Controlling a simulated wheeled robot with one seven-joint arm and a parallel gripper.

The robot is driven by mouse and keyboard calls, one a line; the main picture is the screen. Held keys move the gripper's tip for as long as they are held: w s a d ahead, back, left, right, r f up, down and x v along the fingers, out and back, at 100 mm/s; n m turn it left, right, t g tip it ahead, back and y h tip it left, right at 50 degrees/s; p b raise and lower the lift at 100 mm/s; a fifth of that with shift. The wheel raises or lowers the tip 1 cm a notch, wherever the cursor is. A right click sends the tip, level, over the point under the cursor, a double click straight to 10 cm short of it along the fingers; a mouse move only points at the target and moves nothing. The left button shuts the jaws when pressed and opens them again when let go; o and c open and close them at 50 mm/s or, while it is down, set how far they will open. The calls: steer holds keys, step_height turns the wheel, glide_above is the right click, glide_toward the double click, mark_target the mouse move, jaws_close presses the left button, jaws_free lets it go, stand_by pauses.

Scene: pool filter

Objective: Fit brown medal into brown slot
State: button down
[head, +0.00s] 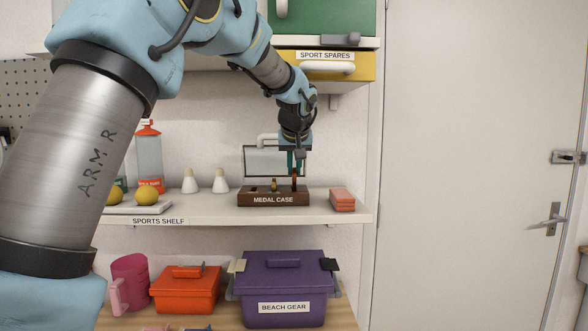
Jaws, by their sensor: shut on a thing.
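The medal case (258,200) is a dark brown block with a white "MEDAL CASE" label, standing on the white sports shelf. My gripper (295,170) points down over the right part of the case. It is shut on the brown medal (294,181), a thin upright brown piece seen nearly edge-on. The medal's lower edge is at the top of the case; I cannot tell whether it is in a slot or just above. A gold-coloured medal (274,185) stands in the middle of the case. The brown slot itself is not clear to see.
Orange blocks (342,200) lie right of the case. Two white cones (205,181), a bottle (149,160) and yellow balls (147,195) stand to the left. A yellow drawer (350,66) hangs above. A purple bin (283,285) and an orange box (185,291) sit below.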

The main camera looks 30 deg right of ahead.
mark_target(294, 174)
steer(key=shift+f+b, duration=1.3)
steer(key=shift+f, duration=0.1)
steer(key=c, duration=0.8)
jaws_free()
steer(key=shift+c, duration=0.2)
steer(key=shift+v, duration=2.55)
steer(key=b+v, duration=0.2)
steer(key=v, duration=0.8)
steer(key=shift+s+r+b, duration=0.2)
steer(key=shift+r+b, duration=0.15)
